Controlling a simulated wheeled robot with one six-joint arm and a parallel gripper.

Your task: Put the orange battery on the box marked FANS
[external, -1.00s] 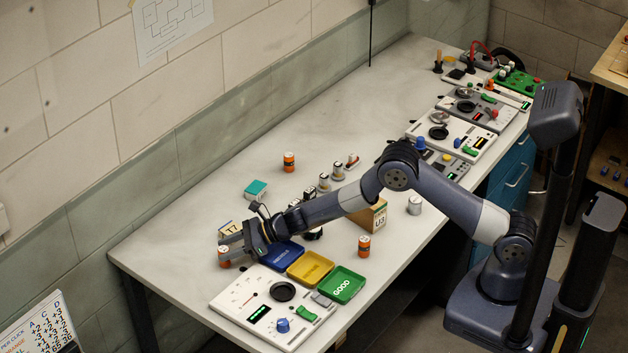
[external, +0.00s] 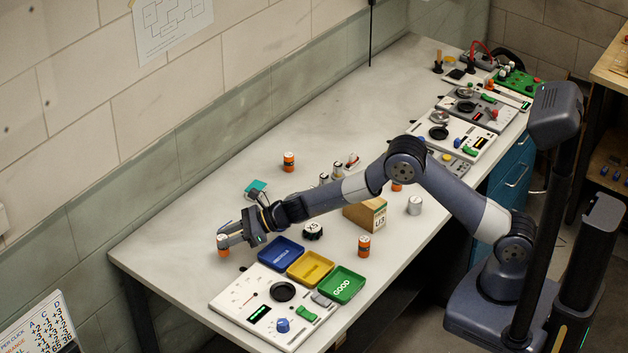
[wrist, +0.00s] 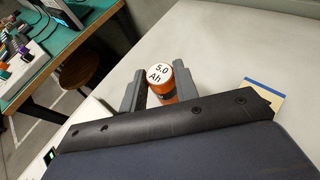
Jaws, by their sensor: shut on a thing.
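My gripper (external: 226,241) is at the far left end of the bench, shut on an orange battery (external: 223,250) with a white top. In the wrist view the battery (wrist: 164,82) stands between the two fingers (wrist: 155,92), and its top reads "5.0 Ah". It looks held slightly above the bench. A cardboard-coloured box (external: 357,214) stands behind the trays, with a label that looks like "LI3" or "U3". I cannot read FANS on any box. Other orange batteries stand at the back (external: 289,161), right of the trays (external: 364,246) and partly behind my arm (external: 397,187).
Blue (external: 281,252), yellow (external: 310,267) and green "GOOD" (external: 343,285) trays lie by a white tester panel (external: 240,303). The back of the bench is mostly clear.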

